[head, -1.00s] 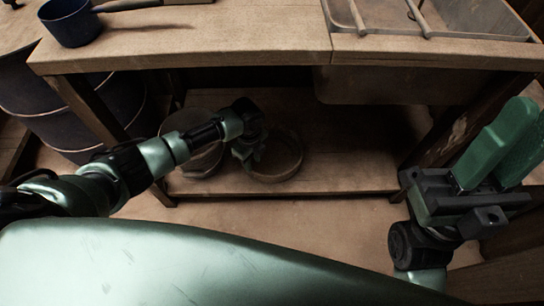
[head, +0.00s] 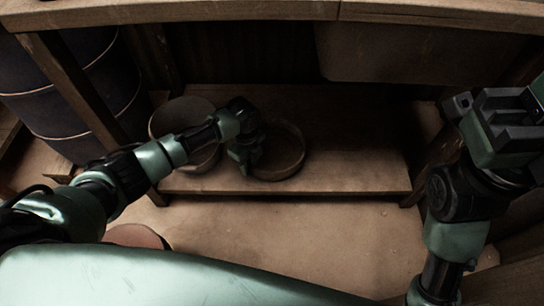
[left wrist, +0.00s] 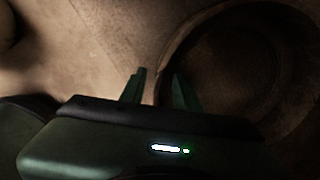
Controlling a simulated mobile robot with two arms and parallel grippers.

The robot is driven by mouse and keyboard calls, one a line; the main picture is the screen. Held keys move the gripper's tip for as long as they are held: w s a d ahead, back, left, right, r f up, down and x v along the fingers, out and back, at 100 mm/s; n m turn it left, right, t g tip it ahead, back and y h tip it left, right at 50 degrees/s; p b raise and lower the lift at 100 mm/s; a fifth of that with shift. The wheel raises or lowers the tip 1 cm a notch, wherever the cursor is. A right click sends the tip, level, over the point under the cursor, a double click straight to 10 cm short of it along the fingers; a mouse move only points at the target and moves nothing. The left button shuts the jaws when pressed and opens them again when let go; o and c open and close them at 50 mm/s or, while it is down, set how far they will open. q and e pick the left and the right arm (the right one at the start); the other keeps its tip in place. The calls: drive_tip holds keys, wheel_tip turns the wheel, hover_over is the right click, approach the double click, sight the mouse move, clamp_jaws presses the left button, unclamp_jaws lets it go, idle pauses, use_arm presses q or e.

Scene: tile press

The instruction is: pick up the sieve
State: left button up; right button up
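The sieve (head: 291,173), a round shallow brown rim, lies on the low shelf under the bench. Its curved rim also fills the right of the left wrist view (left wrist: 166,62). My left gripper (head: 246,160) is at the sieve's left side. In the left wrist view its two green fingers (left wrist: 158,88) are apart, with the rim's edge showing between their tips. I cannot tell how deep the rim sits between them.
A round pot (head: 163,118) stands on the shelf left of the sieve, partly behind my left arm. The bench top (head: 230,12) overhangs the low shelf (head: 350,175). A basin (head: 400,55) hangs below it. A dark barrel (head: 70,95) stands left. The shelf's right part is clear.

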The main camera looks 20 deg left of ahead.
use_arm(q)
clamp_jaws()
idle(1.5)
